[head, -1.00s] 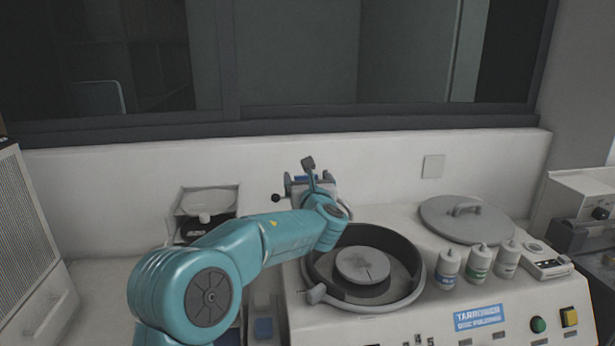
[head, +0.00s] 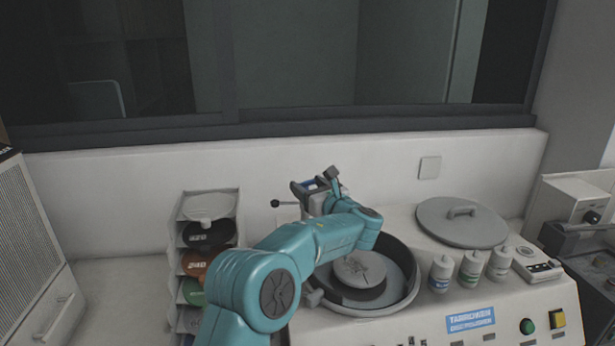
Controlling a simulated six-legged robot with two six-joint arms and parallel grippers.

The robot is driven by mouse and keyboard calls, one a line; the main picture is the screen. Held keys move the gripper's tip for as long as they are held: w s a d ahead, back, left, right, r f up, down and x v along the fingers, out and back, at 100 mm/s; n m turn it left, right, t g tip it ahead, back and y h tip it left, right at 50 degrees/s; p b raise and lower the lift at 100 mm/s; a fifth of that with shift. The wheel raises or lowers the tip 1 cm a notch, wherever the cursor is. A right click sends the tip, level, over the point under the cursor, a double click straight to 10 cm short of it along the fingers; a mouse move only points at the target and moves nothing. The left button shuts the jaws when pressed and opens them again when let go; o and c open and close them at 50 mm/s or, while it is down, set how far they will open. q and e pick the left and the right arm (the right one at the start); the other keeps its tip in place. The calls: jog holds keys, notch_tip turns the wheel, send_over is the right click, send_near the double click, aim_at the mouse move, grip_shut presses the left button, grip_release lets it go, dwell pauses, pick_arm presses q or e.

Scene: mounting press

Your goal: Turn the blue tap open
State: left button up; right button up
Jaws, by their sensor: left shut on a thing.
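My left arm comes in from the lower left and reaches over the grinding machine's bowl (head: 408,292). My left gripper (head: 318,187) is at the back of the machine, behind the bowl, in front of the white wall. It is shut on the blue tap (head: 308,184); only a small blue part of the tap shows between grey parts. My own wrist hides most of the tap's body and spout. A black ball knob (head: 276,202) on a thin rod sticks out to the left of it. My right gripper is not in view.
A rack of discs (head: 209,237) stands to the left of the machine, partly behind my arm. A grey lid (head: 462,222) lies on the right. Several white bottles (head: 470,269) stand in front of it. The round plate (head: 359,268) sits in the bowl.

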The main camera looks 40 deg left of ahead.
pick_arm(q)
jog(key=shift+r, duration=0.15)
jog(key=o, duration=0.8)
jog(key=shift+o, duration=1.3)
jog(key=shift+d, duration=0.1)
jog(key=shift+d, duration=0.2)
jog(key=b+v, duration=0.5)
jog(key=v, duration=1.1)
